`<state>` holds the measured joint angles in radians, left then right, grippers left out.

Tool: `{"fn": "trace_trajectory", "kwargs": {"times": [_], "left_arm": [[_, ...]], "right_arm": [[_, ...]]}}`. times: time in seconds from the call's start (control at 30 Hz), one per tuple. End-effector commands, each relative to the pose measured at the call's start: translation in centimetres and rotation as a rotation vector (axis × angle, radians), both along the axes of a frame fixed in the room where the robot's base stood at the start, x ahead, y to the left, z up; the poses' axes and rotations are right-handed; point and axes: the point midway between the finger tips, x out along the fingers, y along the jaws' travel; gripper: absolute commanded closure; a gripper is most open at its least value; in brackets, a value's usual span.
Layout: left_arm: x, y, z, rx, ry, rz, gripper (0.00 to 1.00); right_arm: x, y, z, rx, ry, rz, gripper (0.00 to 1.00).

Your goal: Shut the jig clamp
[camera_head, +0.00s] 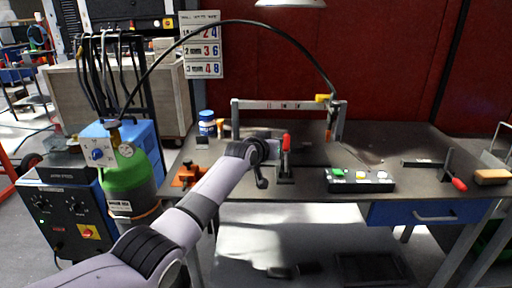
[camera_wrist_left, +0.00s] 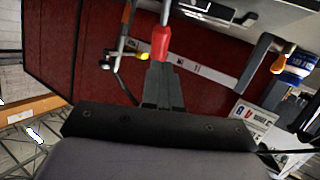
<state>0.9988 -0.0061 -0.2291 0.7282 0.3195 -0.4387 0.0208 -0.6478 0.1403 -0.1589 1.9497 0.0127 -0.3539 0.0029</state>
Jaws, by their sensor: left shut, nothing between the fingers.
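A toggle clamp with an upright red handle (camera_head: 286,143) stands on a dark base (camera_head: 286,174) near the front edge of the workbench. I take it to be the jig clamp. My left gripper (camera_head: 273,149) is shut and empty, close beside the handle on its left; I cannot tell whether it touches. In the left wrist view the red handle (camera_wrist_left: 161,42) shows just beyond the shut fingertips (camera_wrist_left: 162,68). The clamp's lower part is hidden there. My right gripper is not in view.
On the workbench (camera_head: 400,150) are a button box (camera_head: 358,181), a bar tool with a red handle (camera_head: 458,184), an orange fixture (camera_head: 188,175), a blue jar (camera_head: 206,122) and a rear metal frame (camera_head: 280,104). A green gas cylinder (camera_head: 130,185) stands left.

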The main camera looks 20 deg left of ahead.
Motion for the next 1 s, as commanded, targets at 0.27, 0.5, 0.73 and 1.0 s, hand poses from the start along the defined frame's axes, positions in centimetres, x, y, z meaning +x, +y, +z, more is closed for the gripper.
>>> {"fn": "trace_trajectory", "kwargs": {"times": [0.27, 0.5, 0.73, 1.0], "left_arm": [[-1.8, 0.4, 0.8, 0.000, 0.001, -0.002, 1.00], [-3.7, 0.8, 1.4, 0.000, 0.001, -0.001, 1.00], [-5.8, 1.3, 2.2, -0.002, 0.001, -0.001, 1.00], [-8.1, 1.9, 3.1, 0.000, 0.002, 0.000, 1.00]], "right_arm": [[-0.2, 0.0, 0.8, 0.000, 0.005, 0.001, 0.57], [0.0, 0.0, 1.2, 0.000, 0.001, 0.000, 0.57], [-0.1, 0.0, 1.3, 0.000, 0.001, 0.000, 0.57], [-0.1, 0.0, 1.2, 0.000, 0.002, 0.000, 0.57]]}}
